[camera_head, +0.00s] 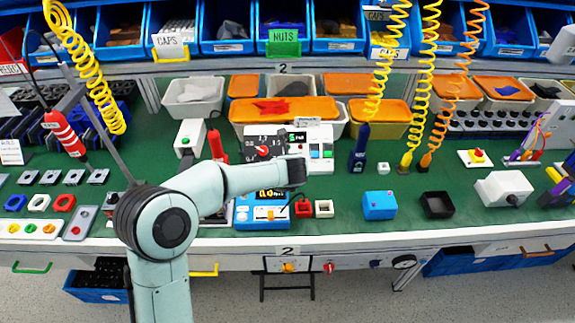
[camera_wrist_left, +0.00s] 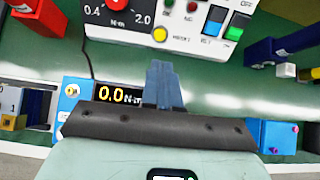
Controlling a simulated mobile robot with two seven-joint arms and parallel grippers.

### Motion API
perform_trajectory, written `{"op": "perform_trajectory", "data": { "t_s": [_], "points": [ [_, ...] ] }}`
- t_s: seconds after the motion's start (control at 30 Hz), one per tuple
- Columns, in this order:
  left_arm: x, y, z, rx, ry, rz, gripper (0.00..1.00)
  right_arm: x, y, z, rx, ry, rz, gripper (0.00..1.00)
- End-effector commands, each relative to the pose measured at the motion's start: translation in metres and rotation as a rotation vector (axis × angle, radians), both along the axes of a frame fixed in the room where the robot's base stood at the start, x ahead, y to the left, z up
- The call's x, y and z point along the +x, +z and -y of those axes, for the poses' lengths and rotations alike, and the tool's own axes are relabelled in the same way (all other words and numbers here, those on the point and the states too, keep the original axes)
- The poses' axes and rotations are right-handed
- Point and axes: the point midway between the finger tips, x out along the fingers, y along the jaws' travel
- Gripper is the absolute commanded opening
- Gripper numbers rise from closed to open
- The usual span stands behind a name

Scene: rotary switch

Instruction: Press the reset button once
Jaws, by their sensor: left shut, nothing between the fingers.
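A white panel (camera_wrist_left: 130,15) with a dial (camera_wrist_left: 118,10) marked 0.4 to 2.0 lies at the top of the left wrist view. I cannot read which button is labelled reset. In the head view the panel (camera_head: 265,136) stands mid-bench, partly behind my left arm. My left gripper (camera_wrist_left: 160,78) is shut and empty, its tips below the yellow button in the picture; contact cannot be told. My right gripper is out of view.
A blue device (camera_head: 262,213) with a yellow digital display stands in front of the panel. Coiled cords (camera_head: 425,80) hang over the bench. Green surface (camera_head: 340,185) is free near the panel.

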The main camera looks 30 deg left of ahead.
Motion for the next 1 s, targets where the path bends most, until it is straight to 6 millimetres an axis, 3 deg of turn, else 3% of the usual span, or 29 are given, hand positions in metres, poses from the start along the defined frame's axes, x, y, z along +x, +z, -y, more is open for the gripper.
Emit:
{"op": "perform_trajectory", "data": {
  "t_s": [0.2,0.5,1.0],
  "points": [
    [0.028,-0.036,-0.018,0.0,0.002,-0.005,0.0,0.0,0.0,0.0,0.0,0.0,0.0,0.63],
    [0.061,-0.073,-0.038,-0.001,0.001,-0.002,0.0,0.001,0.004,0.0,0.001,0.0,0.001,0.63],
    [0.071,-0.084,-0.044,0.001,0.0,-0.001,0.0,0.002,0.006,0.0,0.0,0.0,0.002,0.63]
  ]
}}
